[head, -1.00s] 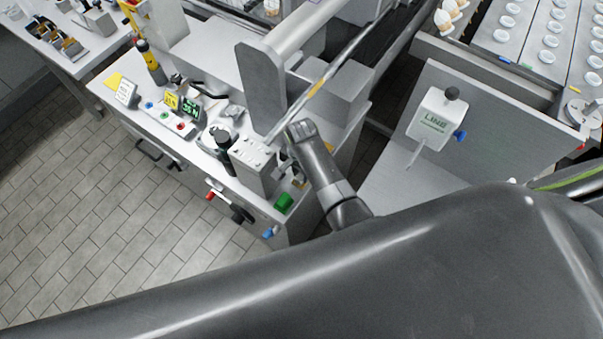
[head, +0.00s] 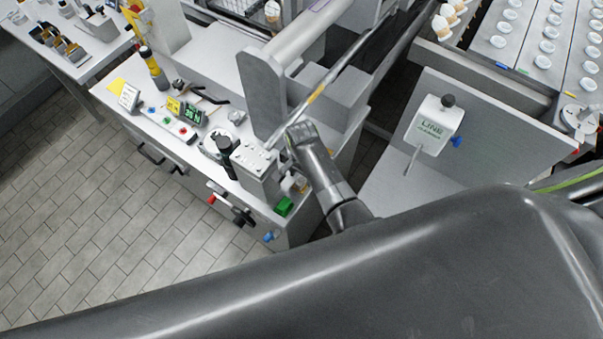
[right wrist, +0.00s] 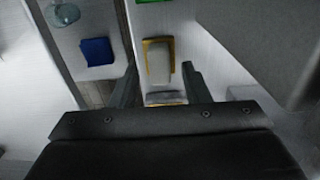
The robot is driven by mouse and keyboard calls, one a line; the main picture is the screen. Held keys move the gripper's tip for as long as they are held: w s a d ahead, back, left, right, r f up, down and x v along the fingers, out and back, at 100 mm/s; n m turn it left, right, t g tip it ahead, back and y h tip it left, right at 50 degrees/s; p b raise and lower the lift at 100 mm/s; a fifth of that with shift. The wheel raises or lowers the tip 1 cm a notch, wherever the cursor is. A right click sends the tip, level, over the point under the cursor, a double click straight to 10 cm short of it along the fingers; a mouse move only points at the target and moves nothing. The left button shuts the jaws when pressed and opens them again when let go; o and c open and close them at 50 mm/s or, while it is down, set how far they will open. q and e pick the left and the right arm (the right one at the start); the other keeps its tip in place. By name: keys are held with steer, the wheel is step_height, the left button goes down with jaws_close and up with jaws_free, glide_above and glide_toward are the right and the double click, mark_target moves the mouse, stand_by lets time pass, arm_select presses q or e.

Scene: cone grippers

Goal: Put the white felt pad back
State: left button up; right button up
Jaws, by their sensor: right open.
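A white pad (right wrist: 162,60) in a yellow-tan frame shows in the right wrist view, between the two dark fingers of my right gripper (right wrist: 159,66). The gripper is open, with a finger on either side and a gap to the pad; I cannot tell how far above it the fingertips are. A second pale, yellow-edged piece (right wrist: 165,98) shows nearer the palm, partly hidden. In the head view, my right arm reaches down beside the grey machine block, and its fingers are mostly hidden there. My left gripper is not in view.
The grey machine block (head: 256,170) and a long rod (head: 312,100) stand close to my right arm. A white LINE box (head: 434,125) is on the right panel.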

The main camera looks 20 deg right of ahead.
mark_target(301, 180)
steer(key=shift+r+p, duration=0.5)
steer(key=shift+r, duration=0.45)
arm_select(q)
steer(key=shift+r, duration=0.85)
arm_select(e)
step_height(301, 180, up, 8)
steer(key=shift+r, duration=0.2)
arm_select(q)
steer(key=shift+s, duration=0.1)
